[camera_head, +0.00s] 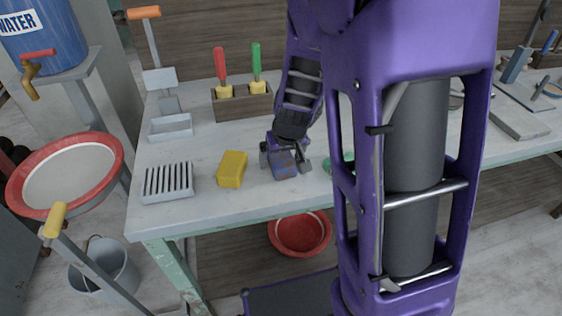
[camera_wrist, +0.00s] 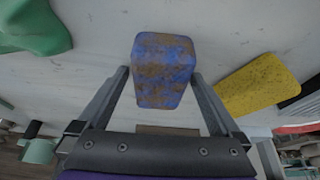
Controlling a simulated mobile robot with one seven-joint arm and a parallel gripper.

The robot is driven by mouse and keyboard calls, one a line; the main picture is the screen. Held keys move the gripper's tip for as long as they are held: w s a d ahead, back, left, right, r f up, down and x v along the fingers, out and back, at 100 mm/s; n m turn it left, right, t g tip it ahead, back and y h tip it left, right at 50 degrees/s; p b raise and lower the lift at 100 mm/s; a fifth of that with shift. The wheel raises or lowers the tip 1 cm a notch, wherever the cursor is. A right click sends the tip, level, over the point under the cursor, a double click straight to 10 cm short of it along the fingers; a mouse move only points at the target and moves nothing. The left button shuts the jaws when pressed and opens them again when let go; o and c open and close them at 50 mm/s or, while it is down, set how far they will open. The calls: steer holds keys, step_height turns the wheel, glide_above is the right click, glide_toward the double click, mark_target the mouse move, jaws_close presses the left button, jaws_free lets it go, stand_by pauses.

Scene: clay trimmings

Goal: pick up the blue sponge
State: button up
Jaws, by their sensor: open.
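The blue sponge (camera_head: 284,165), stained brown, lies on the pale table (camera_head: 210,202) and shows large in the wrist view (camera_wrist: 163,70). My gripper (camera_head: 285,163) is low over the table at the sponge. In the wrist view my gripper (camera_wrist: 160,78) is open, with one finger on each side of the sponge's near end. Small gaps show between the fingers and the sponge. The sponge's far part reaches beyond the fingertips.
A yellow sponge (camera_head: 232,169) lies left of the blue one and appears in the wrist view (camera_wrist: 258,86). A slotted rack (camera_head: 167,183) stands farther left. A green object (camera_wrist: 35,28) is on the other side. A wooden holder (camera_head: 243,104) with red- and green-handled tools stands behind.

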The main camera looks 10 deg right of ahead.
mark_target(281, 155)
steer(key=c, duration=1.3)
step_height(281, 155, up, 11)
steer(key=p, duration=0.5)
steer(key=shift+f, duration=0.2)
steer(key=o, duration=0.6)
steer(key=c, duration=0.5)
